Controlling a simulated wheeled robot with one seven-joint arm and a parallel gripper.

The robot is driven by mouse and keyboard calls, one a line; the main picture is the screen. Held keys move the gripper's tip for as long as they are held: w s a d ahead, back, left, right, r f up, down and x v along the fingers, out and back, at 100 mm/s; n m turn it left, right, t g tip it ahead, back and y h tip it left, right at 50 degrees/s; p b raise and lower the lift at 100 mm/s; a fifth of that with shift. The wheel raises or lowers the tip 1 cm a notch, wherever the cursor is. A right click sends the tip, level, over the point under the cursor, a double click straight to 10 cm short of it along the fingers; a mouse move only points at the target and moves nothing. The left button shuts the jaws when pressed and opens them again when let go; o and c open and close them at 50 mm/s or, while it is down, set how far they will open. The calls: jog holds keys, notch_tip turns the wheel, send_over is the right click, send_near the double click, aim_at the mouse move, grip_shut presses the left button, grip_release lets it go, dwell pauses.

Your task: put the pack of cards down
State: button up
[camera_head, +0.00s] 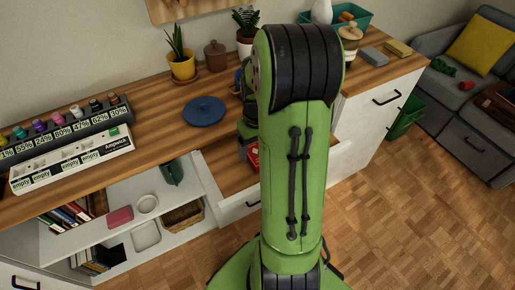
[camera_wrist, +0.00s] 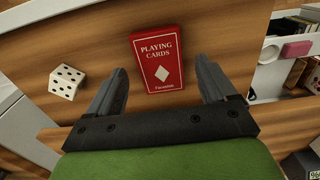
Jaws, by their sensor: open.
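The pack of cards (camera_wrist: 158,62) is a red box marked "Playing Cards" with a white diamond. It lies flat on a wooden surface in the wrist view. In the head view only a small red part of it (camera_head: 253,155) shows beside my green arm. My gripper (camera_wrist: 162,84) is open, with one dark finger to the left of the pack and one to the right. Clear gaps show between the fingers and the pack. My arm hides most of the gripper in the head view.
A white die (camera_wrist: 66,81) lies left of the pack in the wrist view.

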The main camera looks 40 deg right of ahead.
aim_at(257, 154)
notch_tip(257, 154, up, 10)
jog(key=p, duration=0.3)
jog(key=s+a+r+n+t+h, duration=0.1)
jog(key=a+r, duration=0.3)
jog(key=a, duration=0.2)
jog(key=s+a+r+n+t, duration=0.1)
jog(key=s+a+r+t, duration=0.15)
jog(key=a, duration=0.35)
jog(key=s+a+r+n+t+y, duration=0.1)
jog(key=s+a+r+t, duration=0.1)
jog(key=s+a, duration=0.5)
jog(key=shift+a+r, duration=0.2)
jog(key=shift+a, duration=0.2)
notch_tip(257, 154, up, 12)
jog(key=p, duration=1.2)
